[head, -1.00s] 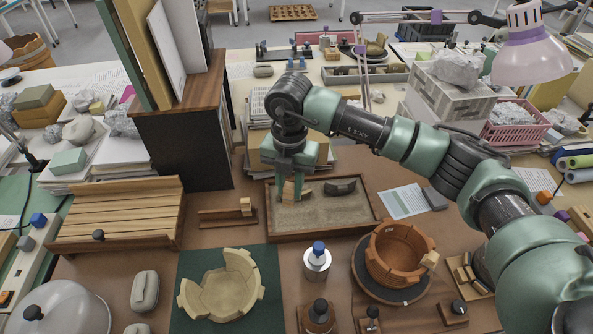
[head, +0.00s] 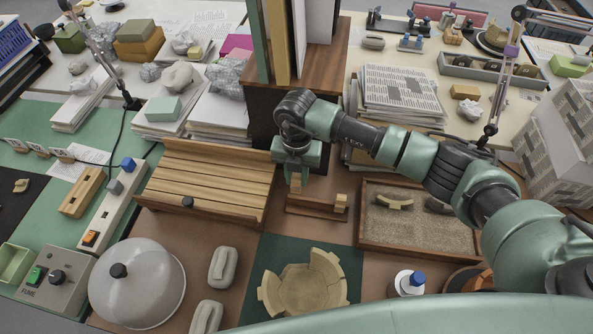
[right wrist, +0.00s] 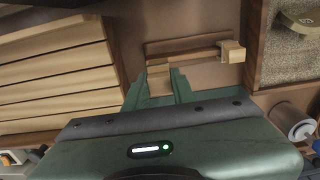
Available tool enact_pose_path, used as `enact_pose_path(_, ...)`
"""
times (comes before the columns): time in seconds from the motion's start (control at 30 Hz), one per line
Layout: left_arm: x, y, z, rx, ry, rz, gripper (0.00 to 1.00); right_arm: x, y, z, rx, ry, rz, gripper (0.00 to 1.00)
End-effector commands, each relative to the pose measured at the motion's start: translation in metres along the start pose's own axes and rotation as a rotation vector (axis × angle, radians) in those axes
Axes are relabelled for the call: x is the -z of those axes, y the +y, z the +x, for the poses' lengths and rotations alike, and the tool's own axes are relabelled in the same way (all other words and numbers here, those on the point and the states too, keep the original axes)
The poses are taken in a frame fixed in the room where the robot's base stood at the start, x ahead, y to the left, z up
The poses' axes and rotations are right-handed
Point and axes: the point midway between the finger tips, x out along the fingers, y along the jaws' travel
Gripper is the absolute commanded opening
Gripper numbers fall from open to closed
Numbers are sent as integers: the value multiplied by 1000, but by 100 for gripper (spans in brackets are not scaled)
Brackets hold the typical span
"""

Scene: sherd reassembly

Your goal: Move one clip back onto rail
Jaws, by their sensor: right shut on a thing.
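The rail (head: 312,208) is a low dark wooden strip on the brown bench, between the slatted wooden rack and the sand tray. A light wooden clip (head: 341,203) sits at its right end; this clip also shows in the right wrist view (right wrist: 231,52). My right gripper (head: 297,177) is shut on another wooden clip (head: 296,186), over the left end of the rail. The held clip shows between the fingertips in the right wrist view (right wrist: 159,78), where the rail (right wrist: 185,46) lies just beyond it. I cannot tell whether it touches the rail. My left gripper is not in view.
The slatted rack (head: 208,183) stands close on the left. The sand tray (head: 420,248), holding a curved sherd (head: 394,203), is on the right. A pale partial bowl (head: 303,288) lies on a green mat in front. A dark shelf unit with folders stands behind.

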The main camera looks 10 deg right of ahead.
Motion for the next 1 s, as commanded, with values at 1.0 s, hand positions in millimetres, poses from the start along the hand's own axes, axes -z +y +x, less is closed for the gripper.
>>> enact_pose_path(1.0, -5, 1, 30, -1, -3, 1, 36, 0, 0, 40, -1, -1, 1, 9)
